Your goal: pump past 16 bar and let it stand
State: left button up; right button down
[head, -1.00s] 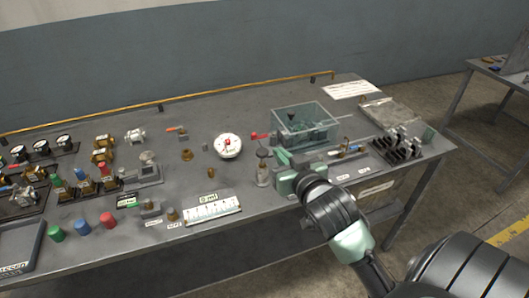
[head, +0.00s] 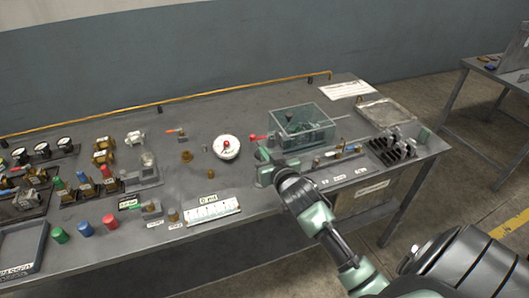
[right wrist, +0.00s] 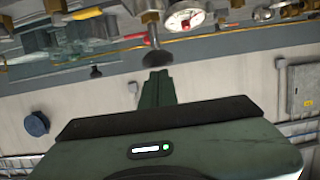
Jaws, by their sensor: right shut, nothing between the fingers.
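The round white pressure gauge (head: 226,147) with a red centre stands mid-bench; it also shows in the right wrist view (right wrist: 185,17), its reading too small to tell. Right of it is a clear greenish box (head: 303,126) with a red-tipped lever (head: 254,137) at its left; a red handle (right wrist: 136,36) shows in the wrist view. My right gripper (head: 263,158) is shut and empty, in front of the box. In the right wrist view its closed fingers (right wrist: 156,76) point at a dark rounded knob (right wrist: 156,59); I cannot tell whether they touch. My left gripper is out of view.
A white scale strip (head: 212,211) lies at the bench's front edge. Red, blue and green caps (head: 84,229) and brass fittings stand at the left. A dark rack (head: 392,149) is at the right. Bare bench top lies behind the gauge.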

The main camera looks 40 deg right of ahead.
jog(key=shift+f, duration=0.1)
jog(key=shift+f, duration=0.1)
notch_tip(320, 180, down, 4)
jog(key=shift+r+b, duration=0.25)
jog(key=shift+b, duration=0.7)
